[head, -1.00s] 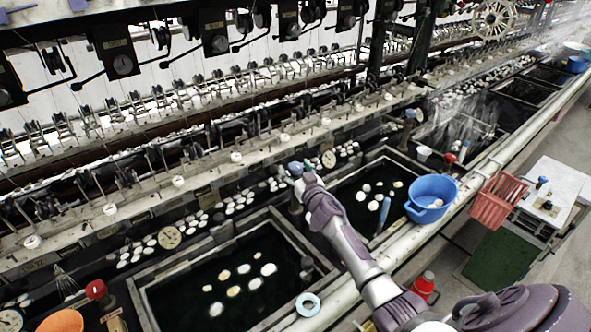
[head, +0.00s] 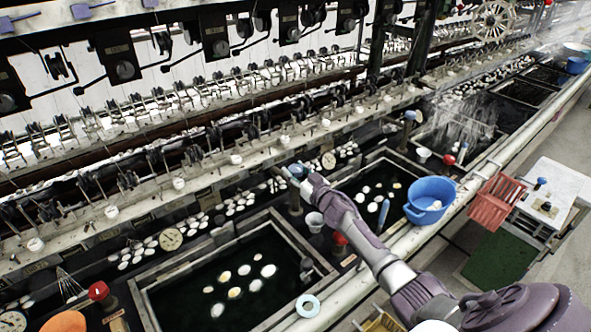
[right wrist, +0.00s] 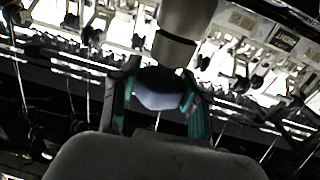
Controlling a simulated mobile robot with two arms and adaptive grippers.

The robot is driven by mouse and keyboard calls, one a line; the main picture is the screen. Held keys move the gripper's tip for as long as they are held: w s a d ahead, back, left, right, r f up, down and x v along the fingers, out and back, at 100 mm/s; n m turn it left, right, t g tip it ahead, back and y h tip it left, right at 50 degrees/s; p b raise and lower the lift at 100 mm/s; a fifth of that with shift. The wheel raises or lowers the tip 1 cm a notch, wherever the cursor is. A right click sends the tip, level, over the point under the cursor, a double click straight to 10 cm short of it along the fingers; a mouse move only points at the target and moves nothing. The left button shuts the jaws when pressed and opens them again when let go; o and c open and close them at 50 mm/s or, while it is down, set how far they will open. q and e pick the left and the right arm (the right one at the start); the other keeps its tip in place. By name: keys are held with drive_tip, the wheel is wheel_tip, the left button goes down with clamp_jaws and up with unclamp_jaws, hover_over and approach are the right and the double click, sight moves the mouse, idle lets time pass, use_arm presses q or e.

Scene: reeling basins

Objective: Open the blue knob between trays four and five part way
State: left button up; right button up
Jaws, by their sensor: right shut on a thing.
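My right gripper (head: 303,178) is at the blue knob (head: 295,170), on top of a short post between two dark basins. In the right wrist view the gripper's green-lined fingers stand on both sides of a rounded blue-grey knob (right wrist: 158,92) and are shut on it. The near basin (head: 147,300) holds dark water with several pale cocoons. The farther basin (head: 388,152) also holds cocoons and is partly hidden by my arm. How far the knob is turned cannot be told. My left gripper is not in view.
A white cup (head: 314,222) and a red knob (head: 339,239) stand close to my forearm. A blue tub (head: 430,197) and a red basket (head: 497,200) sit at the front rail. The reeling frame runs behind.

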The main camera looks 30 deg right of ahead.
drive_tip(key=y, duration=0.1)
drive_tip(key=n+y, duration=0.1)
drive_tip(key=shift+d+f+n+y, duration=0.1)
drive_tip(key=shift+d+n+y, duration=0.1)
drive_tip(key=shift+n+y, duration=0.1)
drive_tip(key=shift+n+y+b, duration=0.5)
drive_tip(key=shift+y+b, duration=0.1)
drive_tip(key=n+g+y+b, duration=0.1)
drive_tip(key=y+b, duration=0.1)
drive_tip(key=y, duration=0.1)
drive_tip(key=shift+f+n+b, duration=0.15)
drive_tip(key=shift+n+b, duration=0.2)
drive_tip(key=shift+n, duration=0.05)
drive_tip(key=shift+a+r+n+g+y+b, duration=0.2)
drive_tip(key=shift+n+g+y+b, duration=0.45)
drive_tip(key=shift+y+b, duration=0.4)
drive_tip(key=o, duration=1.2)
drive_tip(key=shift+c, duration=0.2)
